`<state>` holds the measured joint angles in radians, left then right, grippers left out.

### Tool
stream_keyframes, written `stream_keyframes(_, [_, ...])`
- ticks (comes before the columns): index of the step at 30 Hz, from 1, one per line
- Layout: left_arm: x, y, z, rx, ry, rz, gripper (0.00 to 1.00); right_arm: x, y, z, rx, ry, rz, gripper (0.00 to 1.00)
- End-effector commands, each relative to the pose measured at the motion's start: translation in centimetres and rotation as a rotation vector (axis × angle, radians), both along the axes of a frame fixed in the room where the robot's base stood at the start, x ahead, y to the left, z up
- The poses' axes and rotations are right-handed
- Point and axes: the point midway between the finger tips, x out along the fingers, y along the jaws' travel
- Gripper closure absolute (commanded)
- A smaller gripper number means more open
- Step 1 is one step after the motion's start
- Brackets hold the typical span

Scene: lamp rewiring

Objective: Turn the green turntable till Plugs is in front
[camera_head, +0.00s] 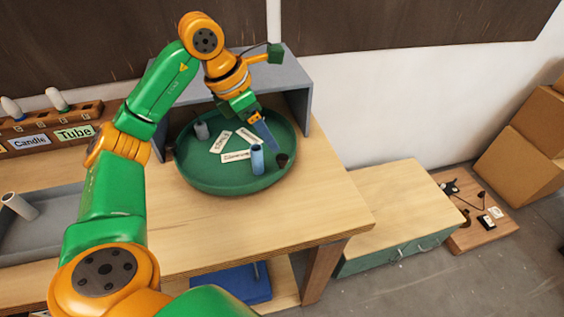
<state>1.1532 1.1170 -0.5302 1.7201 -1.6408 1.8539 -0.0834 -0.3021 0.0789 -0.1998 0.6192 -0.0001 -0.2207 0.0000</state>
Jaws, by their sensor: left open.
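The green turntable (205,183) is a round tray with a raised rim on the wooden workbench, partly under a grey shelf. Three white labels lie on it: one at the left (221,142), one at the right (249,137) and one nearer the front (235,156). Their print is too small to read surely, so I cannot tell which is Plugs. A grey cylinder (202,130), a blue cylinder (257,160) and a small dark cup-like thing (282,160) stand on it. My left gripper (266,138) is open, pointing down over the turntable's right back part; contact is unclear. My right gripper is out of view.
The grey shelf (298,95) stands around the turntable's back. A wooden rack (50,130) with Candle and Tube labels and a grey tray (55,235) are at the left. A green drawer cabinet (395,250) stands right of the bench. Bare bench lies before the turntable.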

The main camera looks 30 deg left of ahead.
Motion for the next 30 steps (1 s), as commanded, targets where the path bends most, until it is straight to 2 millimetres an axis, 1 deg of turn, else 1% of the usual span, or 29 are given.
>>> stream_keyframes(1, [0.0, 0.0, -1.2, 0.000, 0.000, 0.000, 0.34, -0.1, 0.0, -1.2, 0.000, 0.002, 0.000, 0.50])
stream_keyframes(2, [0.0, 0.0, -1.3, 0.000, 0.000, 0.000, 0.34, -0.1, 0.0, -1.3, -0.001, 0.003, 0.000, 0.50])
stream_keyframes(5, [0.3, -0.2, -2.1, 0.000, 0.004, -0.001, 0.34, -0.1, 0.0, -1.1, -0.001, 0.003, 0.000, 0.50])
stream_keyframes(9, [1.2, -0.8, -4.6, 0.000, 0.007, -0.002, 0.34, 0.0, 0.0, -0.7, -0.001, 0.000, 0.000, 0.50])
stream_keyframes(13, [2.0, -1.3, -6.5, -0.002, 0.004, -0.002, 0.34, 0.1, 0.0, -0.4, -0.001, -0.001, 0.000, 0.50])
stream_keyframes(17, [2.3, -1.5, -7.4, -0.001, 0.002, -0.001, 0.34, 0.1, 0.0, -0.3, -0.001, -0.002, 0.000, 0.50])
stream_keyframes(23, [2.3, -1.5, -7.5, 0.000, 0.000, -0.001, 0.34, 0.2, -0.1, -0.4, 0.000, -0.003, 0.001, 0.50])
stream_keyframes(24, [2.3, -1.5, -7.5, 0.000, 0.000, -0.001, 0.45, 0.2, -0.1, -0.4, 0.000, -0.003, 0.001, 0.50])
stream_keyframes(26, [2.3, -1.5, -7.5, 0.000, 0.000, -0.001, 0.61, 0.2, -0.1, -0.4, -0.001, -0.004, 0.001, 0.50])
stream_keyframes(27, [2.3, -1.5, -7.5, -0.001, 0.000, 0.000, 0.72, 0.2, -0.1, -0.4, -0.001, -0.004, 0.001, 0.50])
stream_keyframes(29, [2.3, -1.5, -7.5, -0.001, 0.000, 0.000, 0.88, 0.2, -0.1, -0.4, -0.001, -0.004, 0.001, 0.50])
stream_keyframes(30, [2.3, -1.5, -7.5, 0.000, 0.000, 0.000, 0.99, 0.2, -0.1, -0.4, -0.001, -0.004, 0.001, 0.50])
